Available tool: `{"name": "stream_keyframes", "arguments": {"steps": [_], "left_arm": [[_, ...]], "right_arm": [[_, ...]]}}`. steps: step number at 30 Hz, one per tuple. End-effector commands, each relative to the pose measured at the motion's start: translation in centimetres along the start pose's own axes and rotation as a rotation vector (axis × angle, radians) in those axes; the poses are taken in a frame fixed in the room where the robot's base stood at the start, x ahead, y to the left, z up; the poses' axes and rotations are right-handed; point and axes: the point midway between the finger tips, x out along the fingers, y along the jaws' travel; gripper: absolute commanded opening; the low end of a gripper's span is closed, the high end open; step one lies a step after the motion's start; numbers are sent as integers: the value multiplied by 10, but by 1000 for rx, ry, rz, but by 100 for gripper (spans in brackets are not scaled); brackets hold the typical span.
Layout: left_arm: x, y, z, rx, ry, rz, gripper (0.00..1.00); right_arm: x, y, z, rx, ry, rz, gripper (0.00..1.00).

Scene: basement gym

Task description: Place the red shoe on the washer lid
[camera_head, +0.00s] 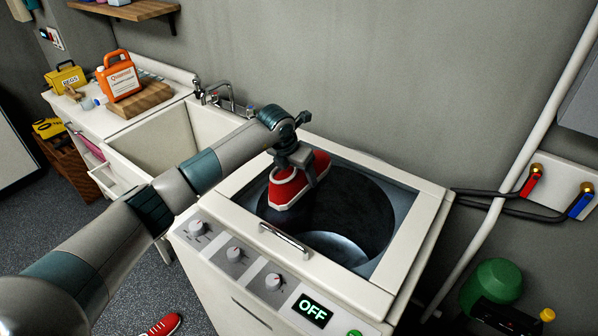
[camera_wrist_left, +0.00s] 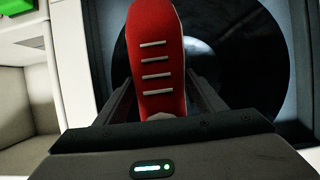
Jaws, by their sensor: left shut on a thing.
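A red shoe (camera_head: 286,187) with a white sole edge is held over the washer lid (camera_head: 425,212). The lid is down, with a white frame, a dark window and a front handle. My left gripper (camera_head: 301,172) is shut on the shoe, over the lid's left part. In the left wrist view, the shoe (camera_wrist_left: 156,60) with pale lace bars stands between the fingers (camera_wrist_left: 160,98), with the lid's dark round window (camera_wrist_left: 225,45) behind it. I cannot tell whether the shoe touches the lid. My right gripper is not in view.
Another red shoe (camera_head: 163,326) is on the floor at the bottom edge. Left of the washer are a sink (camera_head: 150,150) with a faucet (camera_head: 222,97) and an orange jug (camera_head: 119,76) on a wooden board. Pipes and hoses (camera_head: 500,205) run at the right.

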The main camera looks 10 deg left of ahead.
Motion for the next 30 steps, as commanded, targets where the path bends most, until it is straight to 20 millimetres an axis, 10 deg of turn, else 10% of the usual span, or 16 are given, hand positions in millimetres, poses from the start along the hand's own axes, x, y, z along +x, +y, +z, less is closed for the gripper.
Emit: {"name": "stream_keyframes", "arguments": {"steps": [5,6,9,30], "left_arm": [[2,0,-1,0,-1,0,34],[3,0,-1,0,0,0,66],[2,0,-1,0,0,0,82],[-30,0,0,1,-4,1,82]], "right_arm": [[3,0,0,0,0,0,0],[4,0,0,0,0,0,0],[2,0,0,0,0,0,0],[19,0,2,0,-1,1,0]]}}
